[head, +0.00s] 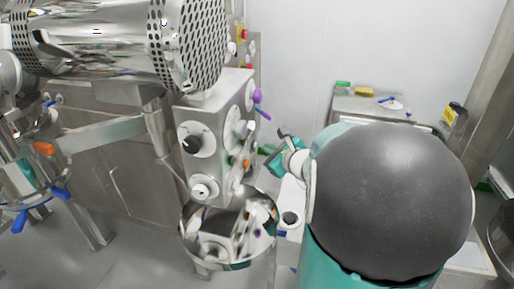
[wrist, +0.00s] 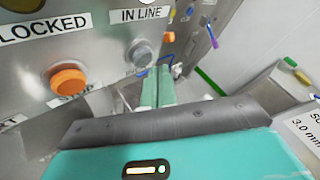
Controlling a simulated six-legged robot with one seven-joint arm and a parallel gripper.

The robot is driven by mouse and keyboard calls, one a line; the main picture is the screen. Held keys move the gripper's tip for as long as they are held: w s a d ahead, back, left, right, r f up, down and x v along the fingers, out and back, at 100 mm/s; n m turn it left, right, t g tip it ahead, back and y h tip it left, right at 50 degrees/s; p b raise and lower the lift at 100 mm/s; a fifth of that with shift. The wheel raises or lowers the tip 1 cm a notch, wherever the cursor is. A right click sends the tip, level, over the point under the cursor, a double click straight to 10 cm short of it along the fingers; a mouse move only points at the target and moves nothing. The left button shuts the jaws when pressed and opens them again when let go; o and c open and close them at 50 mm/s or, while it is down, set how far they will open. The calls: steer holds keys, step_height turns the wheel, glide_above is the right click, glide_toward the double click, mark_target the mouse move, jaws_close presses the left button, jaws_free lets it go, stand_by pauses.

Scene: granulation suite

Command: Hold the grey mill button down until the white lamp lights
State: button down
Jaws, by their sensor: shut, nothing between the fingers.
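In the wrist view a grey round button (wrist: 140,53) sits on the steel panel (wrist: 90,45), under an "IN LINE" label. My gripper (wrist: 166,72) is shut and empty. Its teal fingers point toward the panel, just to the right of and below the grey button in the picture. I cannot tell whether a finger touches the panel; the button does not look covered. In the head view my gripper (head: 268,158) is beside the right face of the control box (head: 213,125), partly hidden by my arm. I cannot make out a lit white lamp.
An orange button (wrist: 70,82) with a "STOP" label is left of the grey one. Blue and purple handles (wrist: 212,37) stick out on the right. A steel bowl (head: 228,265) stands below the box. A bench (head: 350,104) with small items is behind.

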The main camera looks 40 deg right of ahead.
steer(key=shift+s+d, duration=0.1)
steer(key=s+d, duration=0.1)
steer(key=s, duration=0.1)
steer(key=s+d, duration=0.1)
steer(key=d, duration=0.1)
steer(key=shift+s, duration=0.4)
stand_by(0.7)
